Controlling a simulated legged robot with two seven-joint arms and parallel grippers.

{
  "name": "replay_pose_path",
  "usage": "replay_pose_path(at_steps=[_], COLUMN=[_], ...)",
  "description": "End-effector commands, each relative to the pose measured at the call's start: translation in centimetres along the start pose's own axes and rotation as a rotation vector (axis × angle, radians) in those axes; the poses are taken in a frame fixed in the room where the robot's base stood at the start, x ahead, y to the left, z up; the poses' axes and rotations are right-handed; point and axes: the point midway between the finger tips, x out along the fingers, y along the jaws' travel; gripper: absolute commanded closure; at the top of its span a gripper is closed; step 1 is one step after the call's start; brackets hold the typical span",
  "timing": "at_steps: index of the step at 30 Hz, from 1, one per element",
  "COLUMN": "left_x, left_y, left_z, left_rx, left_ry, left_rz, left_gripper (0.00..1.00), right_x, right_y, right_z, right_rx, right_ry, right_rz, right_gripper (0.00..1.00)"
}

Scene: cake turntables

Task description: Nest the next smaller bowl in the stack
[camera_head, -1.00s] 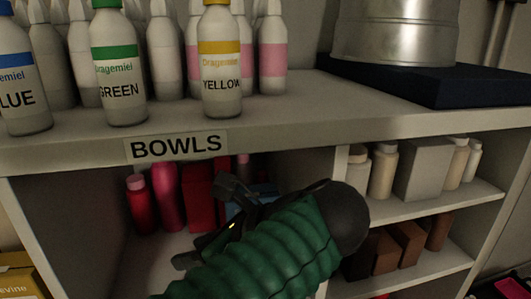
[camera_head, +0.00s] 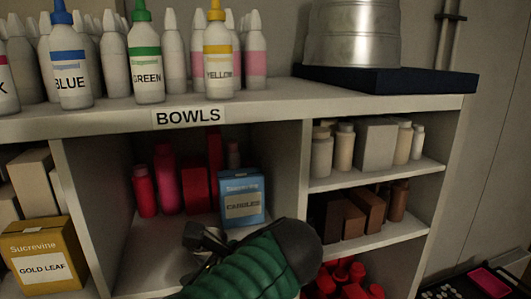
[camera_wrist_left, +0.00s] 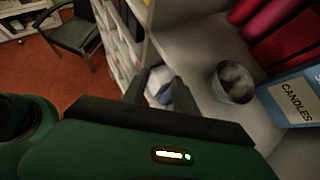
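A small grey metal bowl (camera_wrist_left: 235,82) stands on the shelf in the left wrist view, beside the red containers and the blue candles box. It does not show in the head view, where my arm covers part of the compartment. My left gripper (camera_head: 205,238) is at the front of the compartment under the "BOWLS" label (camera_head: 188,117). In the left wrist view its two dark fingers (camera_wrist_left: 161,90) are apart, to the left of the bowl and not touching it. A pale, bluish thing shows between them, too unclear to name. My right gripper is in neither view.
The blue candles box (camera_head: 242,197) and red containers (camera_head: 166,178) stand in the compartment. A divider (camera_head: 289,170) separates it from shelves with beige containers. A gold leaf box (camera_head: 44,262) is at left. Labelled bottles (camera_head: 146,62) line the top. A chair (camera_wrist_left: 75,32) stands behind.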

Motion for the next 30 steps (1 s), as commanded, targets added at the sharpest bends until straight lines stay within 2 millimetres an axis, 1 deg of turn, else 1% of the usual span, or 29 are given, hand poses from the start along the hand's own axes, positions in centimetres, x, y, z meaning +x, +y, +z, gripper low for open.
replay_pose_path(at_steps=[1,5,8,11,12,14,15,17,18,20,21,24,27,30], left_x=[1.7,5.4,8.9,13.5,15.8,19.6,22.1,25.7,28.1,31.4,33.5,37.4,39.4,39.8], left_y=[0.1,0.3,0.7,1.3,1.8,2.8,3.6,5.0,6.1,7.7,8.7,11.1,12.6,13.1], left_z=[-1.5,-5.0,-8.3,-12.8,-15.1,-19.0,-21.9,-26.1,-28.9,-32.9,-35.3,-39.8,-41.8,-42.1], left_rx=[-0.020,-0.097,-0.178,-0.298,-0.364,-0.489,-0.590,-0.764,-0.892,-1.106,-1.254,-1.599,-1.836,-1.932], left_ry=[0.018,0.081,0.145,0.230,0.272,0.344,0.396,0.470,0.515,0.574,0.603,0.641,0.644,0.642], left_rz=[0.005,0.009,0.022,0.053,0.074,0.117,0.154,0.220,0.271,0.355,0.413,0.546,0.628,0.657], left_gripper=[0.66,0.66,0.66,0.66,0.66,0.66,0.66,0.66,0.66,0.66,0.66,0.66,0.66,0.66], right_x=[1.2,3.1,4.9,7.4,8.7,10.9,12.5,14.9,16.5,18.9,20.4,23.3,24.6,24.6], right_y=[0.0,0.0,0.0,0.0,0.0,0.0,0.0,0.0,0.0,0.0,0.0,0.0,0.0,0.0], right_z=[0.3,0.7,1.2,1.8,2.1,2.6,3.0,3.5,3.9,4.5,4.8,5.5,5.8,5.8], right_rx=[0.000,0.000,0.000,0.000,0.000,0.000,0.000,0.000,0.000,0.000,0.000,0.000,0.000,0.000], right_ry=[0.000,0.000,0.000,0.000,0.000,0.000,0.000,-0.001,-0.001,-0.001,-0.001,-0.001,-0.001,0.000], right_rz=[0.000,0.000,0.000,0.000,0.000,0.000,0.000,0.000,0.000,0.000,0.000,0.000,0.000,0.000], right_gripper=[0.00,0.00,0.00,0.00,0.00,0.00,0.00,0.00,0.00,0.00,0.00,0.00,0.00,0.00])
